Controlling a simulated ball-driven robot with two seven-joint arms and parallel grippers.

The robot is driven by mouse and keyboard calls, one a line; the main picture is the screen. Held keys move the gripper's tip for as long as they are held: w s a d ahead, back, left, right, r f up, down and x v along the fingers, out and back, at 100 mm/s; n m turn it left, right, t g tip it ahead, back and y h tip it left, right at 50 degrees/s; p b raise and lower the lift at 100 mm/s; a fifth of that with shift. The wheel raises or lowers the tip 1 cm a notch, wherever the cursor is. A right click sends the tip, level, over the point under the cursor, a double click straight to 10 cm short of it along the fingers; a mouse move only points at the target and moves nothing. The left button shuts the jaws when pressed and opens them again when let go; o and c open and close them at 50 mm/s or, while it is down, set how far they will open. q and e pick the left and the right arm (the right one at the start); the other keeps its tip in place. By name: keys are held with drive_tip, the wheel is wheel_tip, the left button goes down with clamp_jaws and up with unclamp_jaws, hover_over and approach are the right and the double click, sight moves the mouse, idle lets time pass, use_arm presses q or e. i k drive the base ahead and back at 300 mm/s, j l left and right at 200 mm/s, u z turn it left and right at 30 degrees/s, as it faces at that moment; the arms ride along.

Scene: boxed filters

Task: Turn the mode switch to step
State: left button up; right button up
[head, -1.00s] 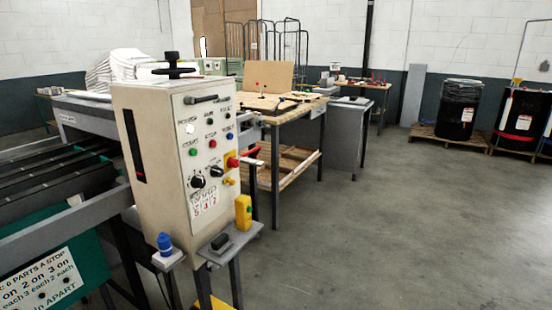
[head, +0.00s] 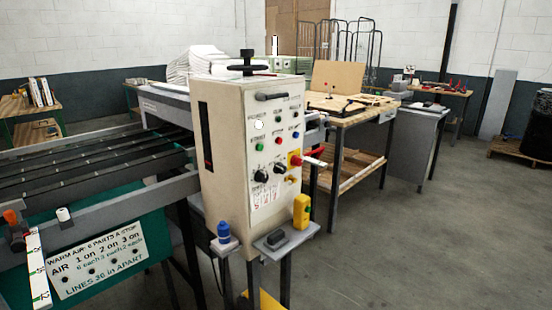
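The control box (head: 228,160) stands upright near the middle of the head view, cream coloured, with its button panel facing right. Two black rotary knobs show low on the panel: a left one (head: 261,175) and a right one (head: 280,167). Their labels are too small to read, so I cannot tell which is the mode switch or where it points. Green, red and blue buttons sit above them, and a red handle on a yellow plate (head: 296,158) is at the panel's right edge. Neither of my grippers is in view.
Small shelves at the box's foot hold a blue-capped item (head: 224,232), a black block (head: 275,237) and a yellow device (head: 301,210). A conveyor frame (head: 120,212) with a sign (head: 97,260) fills the left. A wooden workbench (head: 345,115) stands behind.

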sight(278, 168)
drive_tip(key=i+l, duration=0.25)
drive_tip(key=l, duration=0.15)
drive_tip(key=i+l+u, duration=0.15)
drive_tip(key=i+l, duration=0.3)
drive_tip(key=l, duration=0.3)
